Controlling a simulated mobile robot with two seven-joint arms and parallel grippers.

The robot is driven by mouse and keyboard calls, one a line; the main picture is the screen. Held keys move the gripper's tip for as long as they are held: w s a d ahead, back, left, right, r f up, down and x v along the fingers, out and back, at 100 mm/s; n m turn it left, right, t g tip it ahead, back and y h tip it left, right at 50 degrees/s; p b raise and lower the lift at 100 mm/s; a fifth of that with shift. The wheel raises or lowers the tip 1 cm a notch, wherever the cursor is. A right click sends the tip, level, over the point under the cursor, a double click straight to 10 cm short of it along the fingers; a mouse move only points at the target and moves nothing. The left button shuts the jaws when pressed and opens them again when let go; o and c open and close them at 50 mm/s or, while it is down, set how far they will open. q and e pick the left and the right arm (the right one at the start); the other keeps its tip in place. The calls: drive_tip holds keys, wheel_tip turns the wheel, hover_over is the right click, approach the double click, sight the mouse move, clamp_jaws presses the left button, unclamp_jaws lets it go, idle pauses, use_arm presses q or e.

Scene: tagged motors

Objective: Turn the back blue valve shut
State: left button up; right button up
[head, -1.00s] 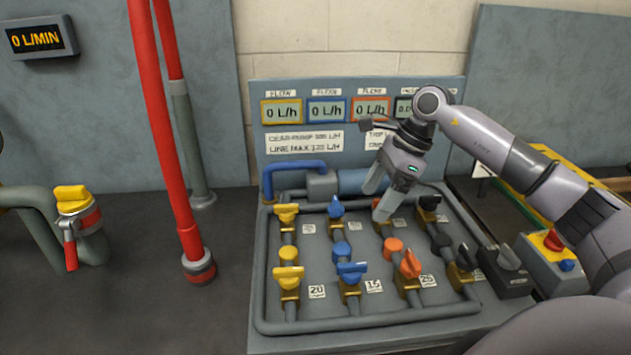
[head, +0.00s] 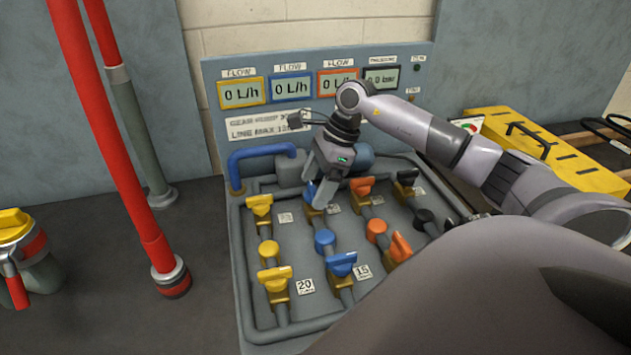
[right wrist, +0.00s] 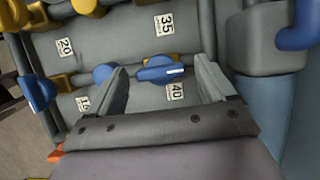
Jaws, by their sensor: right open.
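The back blue valve (head: 310,191) sits on the panel's second pipe from the left, partly hidden by my right gripper in the head view. In the right wrist view its blue handle (right wrist: 160,72), with a white stripe, lies between the two fingers, with visible gaps on both sides. My right gripper (head: 322,190) is open and points down at this valve; its fingers also show in the right wrist view (right wrist: 163,82). The front blue valve (head: 341,265) is nearer on the same pipe. The blue-framed flow display (head: 291,89) reads 0 L/h. My left gripper is out of view.
Yellow valves (head: 260,206) stand left of the blue ones, orange (head: 362,187) and black valves right. A blue bent pipe (head: 248,158) rises behind. A red pipe (head: 128,170) stands left of the panel. A yellow case (head: 560,155) lies at right.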

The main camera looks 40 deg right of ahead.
drive_tip(key=shift+a+f, duration=0.1)
drive_tip(key=shift+f, duration=0.15)
drive_tip(key=c, duration=1.1)
drive_tip(key=shift+o, duration=0.2)
